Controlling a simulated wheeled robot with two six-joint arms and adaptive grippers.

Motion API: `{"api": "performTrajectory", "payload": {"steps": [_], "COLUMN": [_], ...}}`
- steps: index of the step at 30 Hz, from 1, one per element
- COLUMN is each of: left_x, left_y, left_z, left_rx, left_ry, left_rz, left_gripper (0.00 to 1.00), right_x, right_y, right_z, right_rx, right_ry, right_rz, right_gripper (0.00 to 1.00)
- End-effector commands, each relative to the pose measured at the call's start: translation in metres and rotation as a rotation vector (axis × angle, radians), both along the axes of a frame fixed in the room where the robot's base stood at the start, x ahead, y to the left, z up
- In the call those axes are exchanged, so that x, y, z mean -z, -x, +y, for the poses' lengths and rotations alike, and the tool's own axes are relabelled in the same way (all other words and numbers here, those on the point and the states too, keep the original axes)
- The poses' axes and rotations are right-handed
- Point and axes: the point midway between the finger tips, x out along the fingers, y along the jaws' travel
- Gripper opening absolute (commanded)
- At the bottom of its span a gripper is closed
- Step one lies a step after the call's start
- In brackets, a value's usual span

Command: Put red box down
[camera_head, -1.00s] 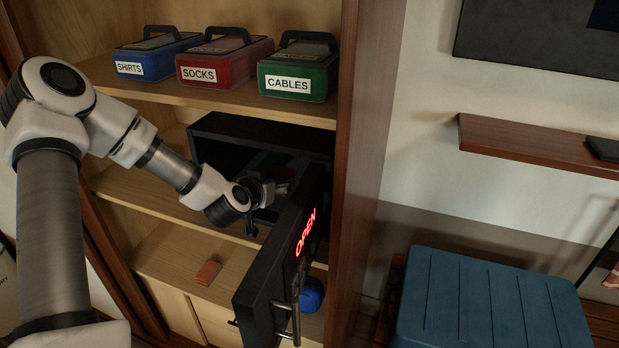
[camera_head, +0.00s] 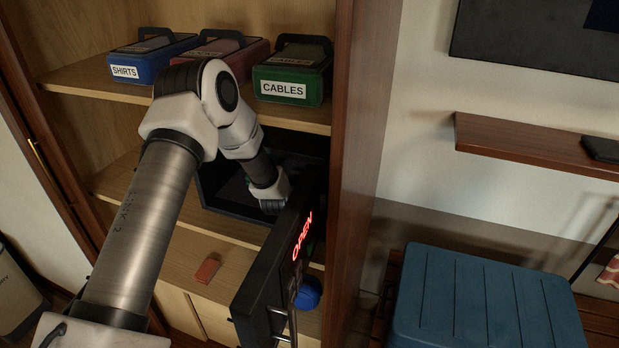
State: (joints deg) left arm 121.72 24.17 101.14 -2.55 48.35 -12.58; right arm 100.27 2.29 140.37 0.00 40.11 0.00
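A small reddish block (camera_head: 207,271) lies on the lower shelf below the safe. My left arm reaches down into the opening of the black safe (camera_head: 217,196). Its wrist is at the safe's mouth, and the fingers are hidden behind the safe's open door, so I cannot see what they hold. My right gripper is out of view.
The safe door (camera_head: 268,277) stands open towards me, showing a red OPEN sign. A blue box (camera_head: 145,62) and a green CABLES box (camera_head: 291,76) stand on the top shelf (camera_head: 85,80). A blue round object (camera_head: 308,292) is behind the door. A blue chest (camera_head: 485,300) stands at right.

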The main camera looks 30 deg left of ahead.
Motion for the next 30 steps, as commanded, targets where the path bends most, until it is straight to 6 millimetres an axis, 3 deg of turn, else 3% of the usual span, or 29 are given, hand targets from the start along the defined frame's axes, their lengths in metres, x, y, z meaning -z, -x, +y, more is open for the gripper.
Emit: {"api": "performTrajectory", "payload": {"steps": [14, 15, 16, 17, 26, 30], "left_x": [0.017, 0.018, 0.018, 0.019, 0.019, 0.000], "left_y": [0.002, 0.003, 0.003, 0.003, 0.004, 0.004], "left_z": [0.000, -0.001, -0.001, -0.001, -0.001, -0.001], "left_rx": [0.000, 0.000, 0.000, 0.000, 0.000, -0.002], "left_ry": [0.003, 0.004, 0.004, 0.004, 0.007, 0.008], "left_rz": [0.009, 0.011, 0.012, 0.013, 0.017, 0.016], "left_gripper": [0.22, 0.71, 0.81, 0.85, 0.85, 0.85], "right_x": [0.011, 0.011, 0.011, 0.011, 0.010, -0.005], "right_y": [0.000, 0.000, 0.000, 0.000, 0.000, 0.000], "right_z": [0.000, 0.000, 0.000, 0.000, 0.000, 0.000], "right_rx": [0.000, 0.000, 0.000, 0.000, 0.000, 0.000], "right_ry": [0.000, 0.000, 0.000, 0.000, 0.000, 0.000], "right_rz": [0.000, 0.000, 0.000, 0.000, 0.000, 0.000], "right_gripper": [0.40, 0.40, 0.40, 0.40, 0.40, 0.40]}}
